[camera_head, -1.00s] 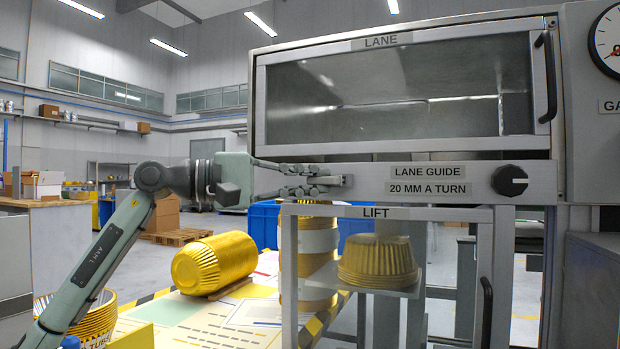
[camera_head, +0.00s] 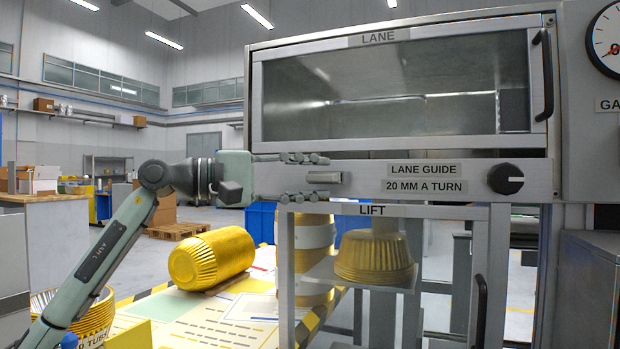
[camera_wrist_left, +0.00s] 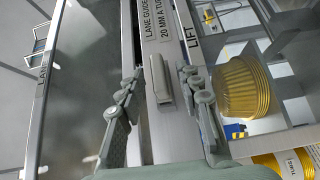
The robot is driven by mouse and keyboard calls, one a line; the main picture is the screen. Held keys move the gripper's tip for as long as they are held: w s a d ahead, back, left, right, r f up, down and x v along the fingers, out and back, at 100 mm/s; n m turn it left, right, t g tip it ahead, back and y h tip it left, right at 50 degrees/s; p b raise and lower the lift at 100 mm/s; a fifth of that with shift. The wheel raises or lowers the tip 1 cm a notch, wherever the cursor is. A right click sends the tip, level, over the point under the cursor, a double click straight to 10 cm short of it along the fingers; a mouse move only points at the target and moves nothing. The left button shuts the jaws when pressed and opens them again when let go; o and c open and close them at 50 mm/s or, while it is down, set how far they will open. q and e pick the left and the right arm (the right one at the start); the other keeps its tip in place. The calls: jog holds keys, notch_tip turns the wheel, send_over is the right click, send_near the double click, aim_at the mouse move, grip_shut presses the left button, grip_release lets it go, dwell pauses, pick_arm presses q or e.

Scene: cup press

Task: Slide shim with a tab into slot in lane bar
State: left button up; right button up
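The lane bar (camera_head: 365,178), labelled LANE GUIDE, runs under the lane window. The shim's small grey tab (camera_head: 324,177) stands out from the bar's left part; it also shows in the left wrist view (camera_wrist_left: 158,80). The rest of the shim and the slot are hidden, so I cannot tell how deep it sits. My left gripper (camera_head: 308,177) is open around the tab, one finger above it and one below. In the left wrist view the fingers (camera_wrist_left: 160,88) stand clear on both sides of the tab. My right gripper is not in view.
A dark knob (camera_head: 506,179) is on the bar's right end. Below, the LIFT frame (camera_head: 425,212) holds a stack of gold cups (camera_head: 375,258). A gold cup stack (camera_head: 212,258) lies on the table at left. The lane door has a black handle (camera_head: 543,75).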

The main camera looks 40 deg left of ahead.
pick_arm(q)
jog(key=v, duration=1.2)
dwell(0.6)
